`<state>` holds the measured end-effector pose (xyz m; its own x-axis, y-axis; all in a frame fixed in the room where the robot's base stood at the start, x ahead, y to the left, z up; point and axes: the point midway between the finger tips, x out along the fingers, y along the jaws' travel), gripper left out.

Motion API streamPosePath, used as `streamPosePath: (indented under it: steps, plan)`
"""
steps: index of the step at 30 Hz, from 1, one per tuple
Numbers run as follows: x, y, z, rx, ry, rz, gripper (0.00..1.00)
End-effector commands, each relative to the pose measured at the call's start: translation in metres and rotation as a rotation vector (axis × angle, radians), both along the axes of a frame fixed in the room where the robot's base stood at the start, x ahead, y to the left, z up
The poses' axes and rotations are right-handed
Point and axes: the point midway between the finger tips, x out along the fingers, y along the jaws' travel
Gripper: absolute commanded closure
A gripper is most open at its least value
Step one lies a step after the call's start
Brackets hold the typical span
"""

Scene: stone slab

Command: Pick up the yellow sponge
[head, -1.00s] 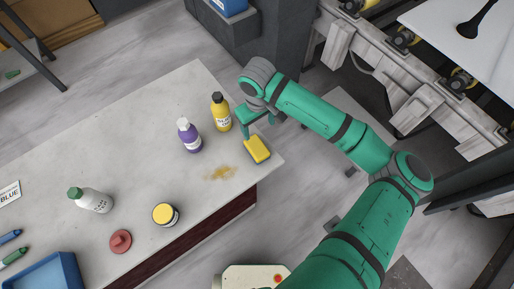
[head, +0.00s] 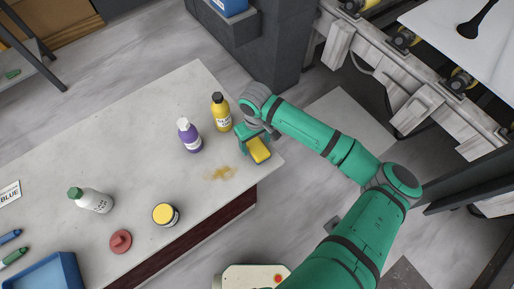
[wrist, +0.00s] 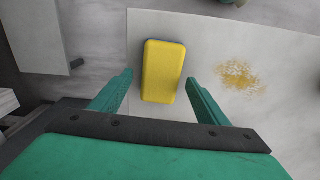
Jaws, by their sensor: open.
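The yellow sponge (head: 259,151) lies on the stone slab (head: 130,135) near its right corner. In the wrist view the sponge (wrist: 163,71) lies ahead of and between the two green fingers. My gripper (head: 256,141) is open and empty, over the sponge's far end in the head view. In the wrist view my gripper (wrist: 159,82) has a finger on each side of the sponge's near part, with a gap on both sides. I cannot tell the exact height of the fingertips above the slab.
A brown-yellow stain (head: 220,174) is beside the sponge. A yellow bottle (head: 221,113) and a purple bottle (head: 189,136) stand close to the left of my gripper. A yellow-lidded jar (head: 165,214), a red object (head: 120,241) and a white bottle (head: 92,200) are further left.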

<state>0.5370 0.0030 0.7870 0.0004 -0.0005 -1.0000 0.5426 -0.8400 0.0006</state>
Motion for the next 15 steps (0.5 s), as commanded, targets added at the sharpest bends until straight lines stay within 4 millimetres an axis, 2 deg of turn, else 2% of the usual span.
streamPosePath:
  steps: [4, 11, 15]
  plan:
    - [0.000, 0.000, -0.017, 0.001, 0.002, -0.001, 0.31]
    - [0.000, 0.000, -0.018, 0.000, 0.000, 0.000, 0.31]
    - [0.000, 0.000, -0.018, 0.000, 0.000, 0.000, 0.65]
